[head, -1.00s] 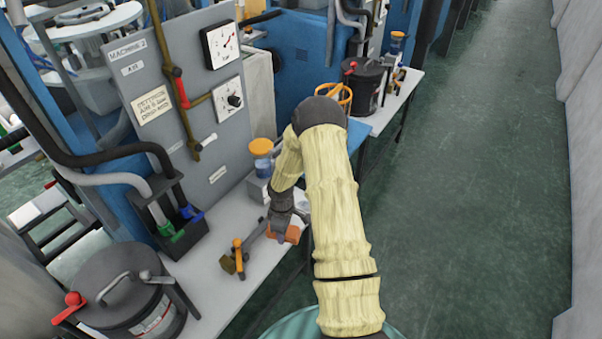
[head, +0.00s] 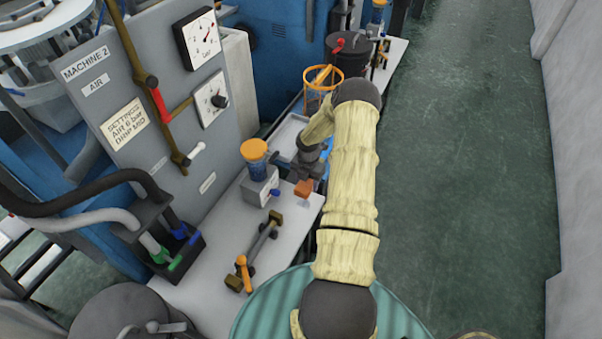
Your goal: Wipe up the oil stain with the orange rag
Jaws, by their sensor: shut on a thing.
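The orange rag (head: 303,188) is a small folded-looking patch under my gripper (head: 306,178), near the right edge of the light grey bench (head: 217,235). My gripper points down and is shut on the rag; the dark wrist hides part of its fingers. A small pale bluish patch shows just below the rag; I cannot tell what it is. I cannot make out the oil stain; the rag, gripper or arm may hide it. Whether the rag touches the bench is unclear.
A grey unit with an orange-capped blue jar (head: 256,160) stands left of my gripper. A brass-and-grey tool (head: 260,245) and an orange-handled piece (head: 243,272) lie nearer. An orange wire basket (head: 322,88) and dark pot (head: 348,55) are farther back. The green aisle floor is clear.

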